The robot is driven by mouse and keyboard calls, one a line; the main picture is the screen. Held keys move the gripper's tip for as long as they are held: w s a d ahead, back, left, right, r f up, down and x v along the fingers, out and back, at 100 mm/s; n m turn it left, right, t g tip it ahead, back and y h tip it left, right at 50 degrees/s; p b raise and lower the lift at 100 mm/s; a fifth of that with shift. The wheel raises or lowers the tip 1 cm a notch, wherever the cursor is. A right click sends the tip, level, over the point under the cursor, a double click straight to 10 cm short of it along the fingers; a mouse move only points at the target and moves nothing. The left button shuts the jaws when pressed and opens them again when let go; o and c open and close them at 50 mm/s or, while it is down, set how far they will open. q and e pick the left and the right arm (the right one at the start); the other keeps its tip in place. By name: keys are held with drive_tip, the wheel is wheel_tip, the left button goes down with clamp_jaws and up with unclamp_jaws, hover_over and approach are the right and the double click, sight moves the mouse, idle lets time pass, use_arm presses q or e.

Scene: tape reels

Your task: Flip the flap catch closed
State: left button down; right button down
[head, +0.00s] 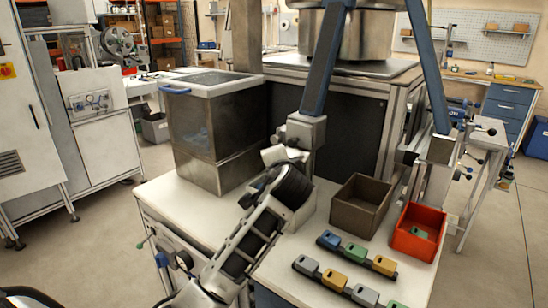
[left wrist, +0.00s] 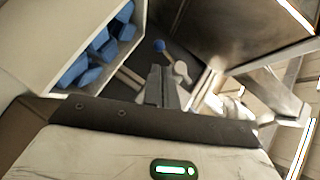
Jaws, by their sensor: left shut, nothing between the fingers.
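My left arm (head: 250,240) comes up from the bottom of the head view to the grey block under the blue beam; its fingertips are hard to make out there. In the left wrist view my left gripper (left wrist: 160,80) is shut and empty, its fingers together. Just beyond the fingers are a small blue knob (left wrist: 159,46) and a pale round-ended piece (left wrist: 180,68). They may belong to the flap catch, but I cannot tell, nor whether they touch the fingers. I cannot pick out the catch in the head view. My right gripper is not in view.
A clear-sided bin (head: 220,92) with a blue handle stands left of my arm; blue pieces (left wrist: 95,50) show close by in the wrist view. A brown bin (head: 358,207), a red bin (head: 405,245) and several coloured blocks (head: 355,252) are to the right.

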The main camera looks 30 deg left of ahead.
use_arm(q)
drive_tip(key=x, duration=0.8)
drive_tip(key=shift+w+a+f+p, duration=0.15)
drive_tip(key=shift+w+p, duration=0.2)
drive_tip(key=shift+p, duration=0.1)
